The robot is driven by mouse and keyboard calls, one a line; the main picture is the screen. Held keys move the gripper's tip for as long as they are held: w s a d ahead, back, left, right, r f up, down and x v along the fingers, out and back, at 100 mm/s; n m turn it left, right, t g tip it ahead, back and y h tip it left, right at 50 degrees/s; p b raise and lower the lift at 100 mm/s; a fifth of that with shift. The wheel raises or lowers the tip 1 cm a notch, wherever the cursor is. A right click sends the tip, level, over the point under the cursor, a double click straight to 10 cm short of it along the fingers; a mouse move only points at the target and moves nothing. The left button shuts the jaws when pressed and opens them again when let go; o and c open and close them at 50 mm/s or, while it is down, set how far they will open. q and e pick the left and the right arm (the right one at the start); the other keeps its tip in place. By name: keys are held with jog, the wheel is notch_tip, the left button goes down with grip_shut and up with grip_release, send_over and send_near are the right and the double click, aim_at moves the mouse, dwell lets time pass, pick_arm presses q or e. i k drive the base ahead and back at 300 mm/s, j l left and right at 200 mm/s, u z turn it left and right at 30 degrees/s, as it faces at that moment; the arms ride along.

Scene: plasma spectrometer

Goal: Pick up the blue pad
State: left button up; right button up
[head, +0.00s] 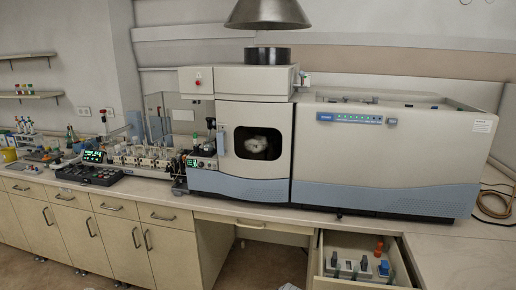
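I cannot clearly single out a blue pad in the head view. A small bluish item (78,147) lies on the left part of the counter, too small to identify. Neither of my grippers is in view.
A large grey-and-blue spectrometer (390,165) fills the right part of the counter (300,217). A black control box (90,174) and glassware stand on the left. The drawer (365,242) juts out and holds an orange bottle (379,246). A narrow front strip of counter is clear.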

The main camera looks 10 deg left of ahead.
aim_at(383, 269)
jog(key=i+j, duration=0.15)
jog(key=i, duration=0.3)
jog(key=i+j+z, duration=0.1)
jog(key=i, duration=0.3)
jog(key=i+j, duration=0.2)
jog(key=i, duration=0.25)
